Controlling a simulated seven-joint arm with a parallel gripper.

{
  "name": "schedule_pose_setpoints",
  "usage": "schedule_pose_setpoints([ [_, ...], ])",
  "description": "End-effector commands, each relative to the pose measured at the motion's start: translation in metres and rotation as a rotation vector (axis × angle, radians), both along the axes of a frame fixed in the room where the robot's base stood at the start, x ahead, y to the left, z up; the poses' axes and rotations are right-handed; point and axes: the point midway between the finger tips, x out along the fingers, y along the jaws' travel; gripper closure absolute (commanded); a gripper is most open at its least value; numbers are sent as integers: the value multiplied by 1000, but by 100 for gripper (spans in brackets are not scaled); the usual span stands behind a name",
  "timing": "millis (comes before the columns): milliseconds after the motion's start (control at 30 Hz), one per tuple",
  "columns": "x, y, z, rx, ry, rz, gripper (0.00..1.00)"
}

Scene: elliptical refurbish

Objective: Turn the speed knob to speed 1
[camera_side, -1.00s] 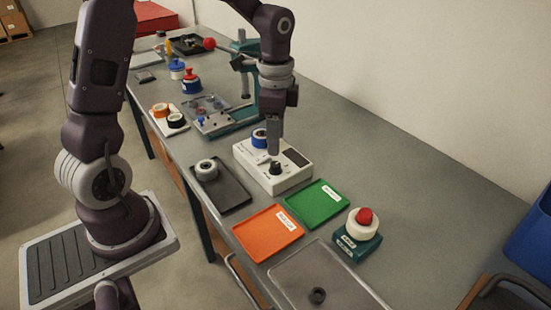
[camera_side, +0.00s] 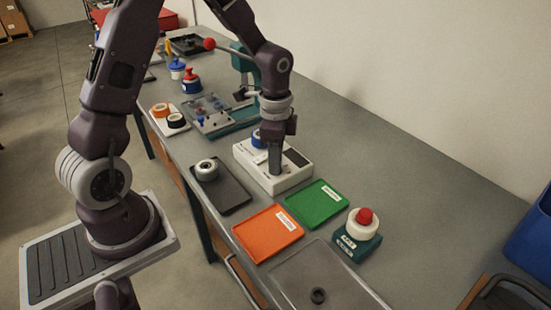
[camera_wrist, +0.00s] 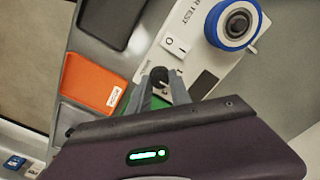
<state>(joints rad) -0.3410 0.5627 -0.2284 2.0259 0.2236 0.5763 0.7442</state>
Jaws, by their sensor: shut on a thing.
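The white tester box (camera_side: 296,180) stands on the bench near the middle of the side view, and it also shows in the wrist view (camera_wrist: 178,22). Its dark speed knob (camera_wrist: 159,74) carries a light pointer line, and sits between my fingertips in the wrist view. My gripper (camera_side: 275,173) points straight down over the front of the box and is shut on the knob. The fingers hide the knob in the side view. The speed marks around it are too small to read. A blue-rimmed wheel (camera_wrist: 238,24) is mounted on the same box, beside a white rocker switch (camera_wrist: 175,44).
An orange tray (camera_side: 268,232) and a green tray (camera_side: 318,203) lie in front of the box. A dark tray (camera_side: 232,194) with a pale wheel (camera_side: 207,170) lies to its left. A red button (camera_side: 364,215) on a teal base stands at right.

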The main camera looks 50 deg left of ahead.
Motion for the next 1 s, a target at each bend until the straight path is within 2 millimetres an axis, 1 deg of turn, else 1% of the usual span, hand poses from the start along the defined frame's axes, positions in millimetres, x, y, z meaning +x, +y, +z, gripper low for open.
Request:
schedule_pose_setpoints([
  [167,0,0,0,0,0,11,100],
  [367,0,0,1,1,-1,84,100],
  [1000,0,0,1,0,-1,593,100],
])
